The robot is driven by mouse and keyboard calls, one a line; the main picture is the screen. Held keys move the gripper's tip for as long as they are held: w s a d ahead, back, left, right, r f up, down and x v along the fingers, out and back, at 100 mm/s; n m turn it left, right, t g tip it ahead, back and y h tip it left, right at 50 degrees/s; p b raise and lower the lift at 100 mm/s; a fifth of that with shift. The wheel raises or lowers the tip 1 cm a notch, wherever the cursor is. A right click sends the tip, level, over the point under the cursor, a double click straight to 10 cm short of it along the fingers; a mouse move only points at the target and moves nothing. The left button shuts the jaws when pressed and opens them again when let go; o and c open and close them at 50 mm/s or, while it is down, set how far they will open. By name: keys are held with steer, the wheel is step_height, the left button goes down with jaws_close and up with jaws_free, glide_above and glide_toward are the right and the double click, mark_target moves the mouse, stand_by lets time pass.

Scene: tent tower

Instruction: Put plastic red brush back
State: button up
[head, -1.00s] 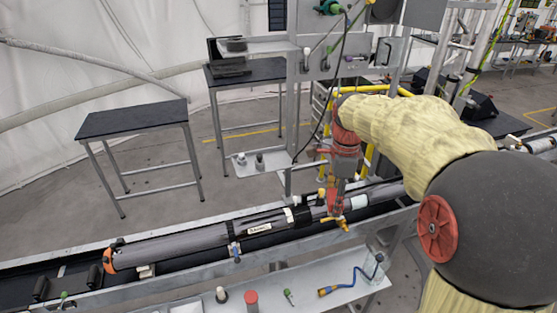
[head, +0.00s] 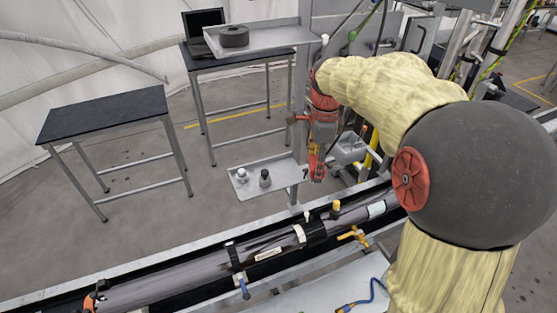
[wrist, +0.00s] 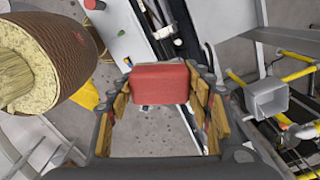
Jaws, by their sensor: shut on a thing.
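In the wrist view the fingers of my gripper (wrist: 160,90) are closed on a red block-shaped piece, which looks like the red brush (wrist: 160,83). It sits between the fingertips, held clear of the surfaces below. In the head view I cannot clearly tell the brush from the orange-red gripper parts, and its bristles are not visible.
The grey tube (head: 180,278) lies in a conveyor trough below. A small shelf (head: 282,180) holds bottle-like items (head: 265,178). A grey open box (head: 350,148) is right of the gripper. An upper shelf (head: 268,38) holds a black round part. A dark table (head: 105,112) stands left, bare.

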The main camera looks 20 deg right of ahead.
steer(key=shift+w+r, duration=0.1)
steer(key=shift+w, duration=0.2)
steer(key=w+a+f+p, duration=0.15)
steer(key=w+f, duration=0.25)
steer(key=w, duration=0.5)
steer(key=p, duration=0.1)
glide_above(287, 174)
steer(key=f, duration=0.3)
steer(key=s+f, duration=0.1)
steer(key=shift+d+f, duration=0.2)
steer(key=shift+f, duration=0.15)
steer(key=shift+w+a+f, duration=0.1)
steer(key=shift+w+f, duration=0.45)
steer(key=shift+f, duration=0.1)
steer(key=shift+f+p, duration=0.55)
steer(key=shift+f, duration=1)
steer(key=o, duration=1.1)
steer(key=shift+o, duration=0.6)
